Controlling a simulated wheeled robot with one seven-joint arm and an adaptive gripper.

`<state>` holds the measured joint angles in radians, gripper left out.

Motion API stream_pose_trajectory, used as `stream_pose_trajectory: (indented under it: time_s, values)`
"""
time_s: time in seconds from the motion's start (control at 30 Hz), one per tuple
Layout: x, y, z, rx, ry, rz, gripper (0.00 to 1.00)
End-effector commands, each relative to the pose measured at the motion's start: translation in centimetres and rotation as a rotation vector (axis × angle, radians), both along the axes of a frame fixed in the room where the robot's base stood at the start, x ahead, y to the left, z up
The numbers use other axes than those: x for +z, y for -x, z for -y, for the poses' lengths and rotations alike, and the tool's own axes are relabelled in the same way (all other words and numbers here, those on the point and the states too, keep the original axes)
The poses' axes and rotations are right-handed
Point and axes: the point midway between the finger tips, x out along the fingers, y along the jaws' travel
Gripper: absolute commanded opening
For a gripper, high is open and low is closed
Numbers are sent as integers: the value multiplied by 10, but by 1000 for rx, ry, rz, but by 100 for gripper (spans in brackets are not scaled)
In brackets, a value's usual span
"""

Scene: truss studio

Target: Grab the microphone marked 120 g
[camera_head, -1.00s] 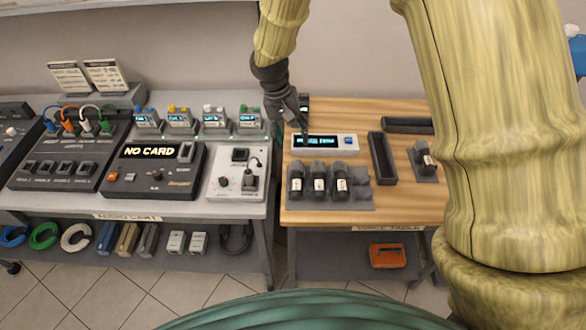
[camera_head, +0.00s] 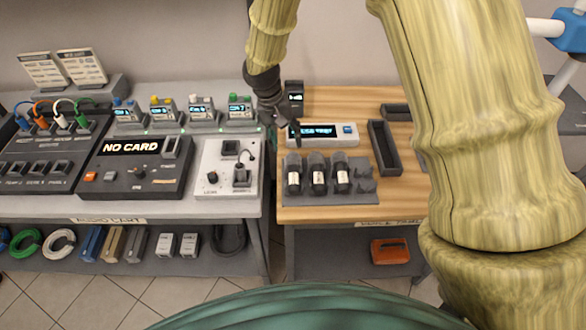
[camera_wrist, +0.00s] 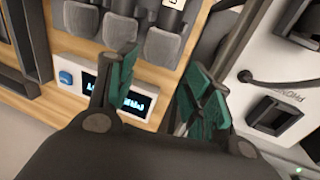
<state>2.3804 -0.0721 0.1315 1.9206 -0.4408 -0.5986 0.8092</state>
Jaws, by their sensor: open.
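Three dark microphones with white labels stand in a grey holder (camera_head: 325,198) on the wooden table: a left one (camera_head: 292,173), a middle one (camera_head: 317,174) and a right one (camera_head: 342,173). The label writing is too small to read, so I cannot tell which is marked 120 g. My gripper (camera_head: 287,135) is open above the table's left edge, behind the microphones and near the display box (camera_head: 332,134). In the wrist view, my gripper's green-padded fingers (camera_wrist: 155,95) are apart with nothing between them. Dark microphone heads (camera_wrist: 120,30) show beyond them.
An empty dark tray (camera_head: 384,148) lies right of the holder. The grey audio cart (camera_head: 225,208) stands left, bearing a NO CARD console (camera_head: 135,165) and a white panel (camera_head: 227,165). An orange case (camera_head: 390,251) sits on the lower shelf. My arm hides the table's right part.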

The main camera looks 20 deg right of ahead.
Motion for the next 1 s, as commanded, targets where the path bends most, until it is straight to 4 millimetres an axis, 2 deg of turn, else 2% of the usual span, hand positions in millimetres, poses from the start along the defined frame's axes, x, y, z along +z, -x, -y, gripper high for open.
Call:
stream_pose_trajectory:
  time_s: [0.2,0.47,0.8,1.0]
  values:
    - [-21,2,5,0,0,-1,51]
    - [-32,3,7,-1,0,-2,51]
    - [-66,5,16,0,0,-1,51]
    - [-76,6,18,0,0,0,51]
